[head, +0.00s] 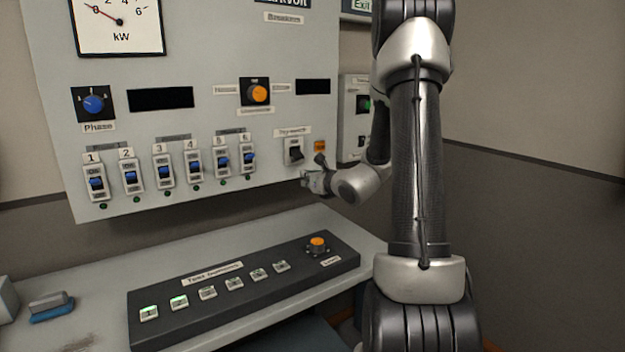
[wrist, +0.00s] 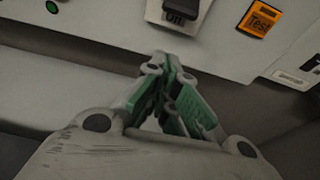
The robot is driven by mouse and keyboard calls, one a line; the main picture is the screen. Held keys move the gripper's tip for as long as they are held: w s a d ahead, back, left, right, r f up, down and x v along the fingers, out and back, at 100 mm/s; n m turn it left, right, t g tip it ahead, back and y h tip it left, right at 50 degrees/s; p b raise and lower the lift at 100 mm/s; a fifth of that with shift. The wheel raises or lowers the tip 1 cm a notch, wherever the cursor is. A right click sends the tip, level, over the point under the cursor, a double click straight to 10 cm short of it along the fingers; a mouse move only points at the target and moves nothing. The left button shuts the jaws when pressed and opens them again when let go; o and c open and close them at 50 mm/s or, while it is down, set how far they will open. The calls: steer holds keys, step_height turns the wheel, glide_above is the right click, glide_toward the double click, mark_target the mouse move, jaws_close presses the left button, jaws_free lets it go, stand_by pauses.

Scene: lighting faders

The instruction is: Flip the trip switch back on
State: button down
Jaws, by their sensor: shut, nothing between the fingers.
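A trip switch (head: 294,150) with a dark lever sits at the lower right of the grey breaker panel, under a small label. In the wrist view the lower part of this switch (wrist: 184,12) shows at the top, with a label that seems to read "Off". Its upper part is cut off there, so I cannot see the whole lever. My gripper (head: 308,182) is just below and slightly right of the switch, near the panel's lower edge. In the wrist view my gripper (wrist: 168,62) is shut and empty, its green-padded fingers together, apart from the switch.
An orange "Test" button (wrist: 262,18) is right of the switch. Several numbered breakers with blue levers, such as breaker 6 (head: 249,158), line the panel to the left. A desk console (head: 245,285) with an orange knob (head: 318,243) lies below on the desk.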

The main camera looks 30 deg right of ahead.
mark_target(294, 151)
steer(key=x, duration=0.4)
steer(key=shift+s+d+r, duration=0.1)
steer(key=shift+s+r, duration=0.15)
steer(key=shift+r, duration=0.75)
steer(key=shift+s+r, duration=0.4)
steer(key=shift+r, duration=0.35)
steer(key=shift+s+r+g, duration=0.2)
steer(key=shift+r+g, duration=0.2)
steer(key=shift+g, duration=0.3)
steer(key=shift+s+r, duration=0.25)
steer(key=shift+r, duration=0.25)
steer(key=shift+s+r, duration=0.25)
steer(key=shift+r, duration=0.4)
